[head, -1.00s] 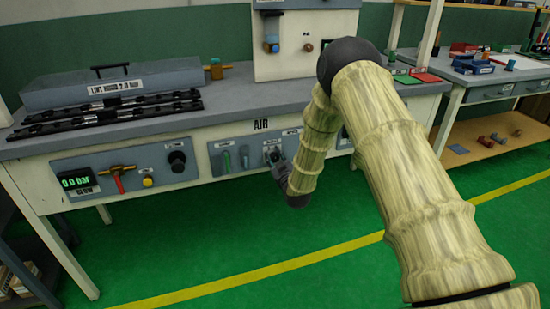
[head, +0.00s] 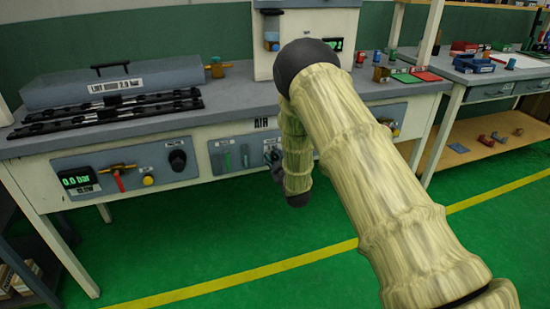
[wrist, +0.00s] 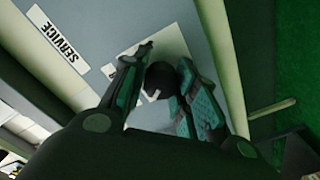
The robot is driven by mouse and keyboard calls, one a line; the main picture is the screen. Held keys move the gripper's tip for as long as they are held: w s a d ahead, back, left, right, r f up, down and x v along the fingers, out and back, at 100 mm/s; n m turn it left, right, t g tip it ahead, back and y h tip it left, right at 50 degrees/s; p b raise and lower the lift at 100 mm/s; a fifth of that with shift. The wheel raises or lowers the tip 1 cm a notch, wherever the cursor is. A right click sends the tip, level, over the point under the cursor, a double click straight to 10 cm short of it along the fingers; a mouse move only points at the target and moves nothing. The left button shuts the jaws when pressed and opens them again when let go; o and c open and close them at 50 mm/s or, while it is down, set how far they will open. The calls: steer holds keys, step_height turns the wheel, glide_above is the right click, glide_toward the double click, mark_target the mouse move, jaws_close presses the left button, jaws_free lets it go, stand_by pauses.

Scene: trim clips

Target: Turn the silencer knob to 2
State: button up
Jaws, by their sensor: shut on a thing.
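In the wrist view a dark round knob (wrist: 160,78) with a pale mark sits between the two fingers of my gripper (wrist: 166,60). The gripper is shut on it, against a light grey panel. A white label beside the knob is mostly covered by a finger, so I cannot read its name or the number pointed at.
A SERVICE label (wrist: 58,40) is near the knob. Left on the bench front are a gauge panel with a red-handled valve (head: 118,180) and a black knob (head: 178,160). A grey box (head: 115,82) stands on the bench. The green floor (head: 230,240) in front is clear.

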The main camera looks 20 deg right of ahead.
steer(key=o, duration=1)
steer(key=s, duration=1.2)
steer(key=shift+d, duration=0.2)
